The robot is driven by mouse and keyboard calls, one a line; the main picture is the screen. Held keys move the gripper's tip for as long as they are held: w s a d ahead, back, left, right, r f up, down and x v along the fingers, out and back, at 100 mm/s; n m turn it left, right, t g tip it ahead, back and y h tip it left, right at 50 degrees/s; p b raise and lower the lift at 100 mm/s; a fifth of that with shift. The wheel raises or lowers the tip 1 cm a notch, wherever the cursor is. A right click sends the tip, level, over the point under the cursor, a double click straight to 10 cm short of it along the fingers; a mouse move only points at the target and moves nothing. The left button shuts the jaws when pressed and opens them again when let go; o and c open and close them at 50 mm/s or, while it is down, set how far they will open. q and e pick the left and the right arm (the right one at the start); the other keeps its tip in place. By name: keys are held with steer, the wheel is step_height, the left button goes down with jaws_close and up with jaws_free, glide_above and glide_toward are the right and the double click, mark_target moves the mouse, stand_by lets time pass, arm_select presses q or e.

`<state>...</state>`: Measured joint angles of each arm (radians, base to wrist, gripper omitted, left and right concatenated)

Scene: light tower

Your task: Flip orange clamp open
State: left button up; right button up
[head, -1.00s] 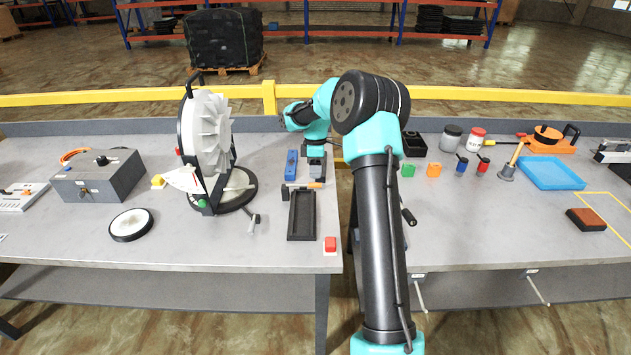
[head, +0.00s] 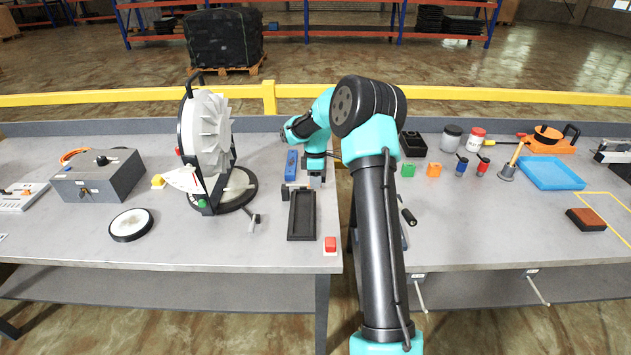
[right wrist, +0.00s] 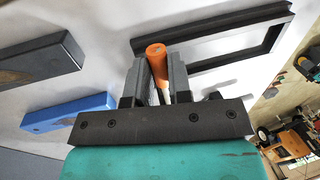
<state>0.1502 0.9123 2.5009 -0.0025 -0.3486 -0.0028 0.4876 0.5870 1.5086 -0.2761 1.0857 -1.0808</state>
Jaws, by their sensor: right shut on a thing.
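The orange clamp shows in the right wrist view as an orange rounded grip (right wrist: 155,50) on a pale thin stem. My right gripper (right wrist: 160,62) has its two dark fingers on either side of the grip and is shut on it. In the head view my right gripper (head: 316,181) is low over the table at the back edge of the black tray, and it hides the orange grip. A small grey part (head: 291,188) shows left of the fingers. Whether the clamp is open or closed cannot be told. My left gripper is not in view.
A black tray (head: 290,221) lies in front of the gripper, with a blue block (head: 291,164) behind it. A red button (head: 330,244) sits near the front edge. A white finned wheel on a stand (head: 207,135) stands to the left.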

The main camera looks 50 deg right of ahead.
jaws_close()
steer(key=shift+r, duration=0.15)
steer(key=r+g+h, duration=0.2)
steer(key=w+a+r+g, duration=0.1)
steer(key=shift+w+r+h, duration=0.1)
steer(key=shift+r+h, duration=0.15)
steer(key=shift+h, duration=0.15)
steer(key=shift+w+a+r+m+g+h, duration=0.2)
steer(key=shift+w+a+r+g+h, duration=0.1)
steer(key=shift+r+g+h, duration=0.2)
steer(key=shift+w+a+r+m+g+h, duration=0.25)
steer(key=shift+r+g+h, duration=0.15)
steer(key=shift+r+g, duration=0.15)
steer(key=o, duration=0.6)
jaws_free()
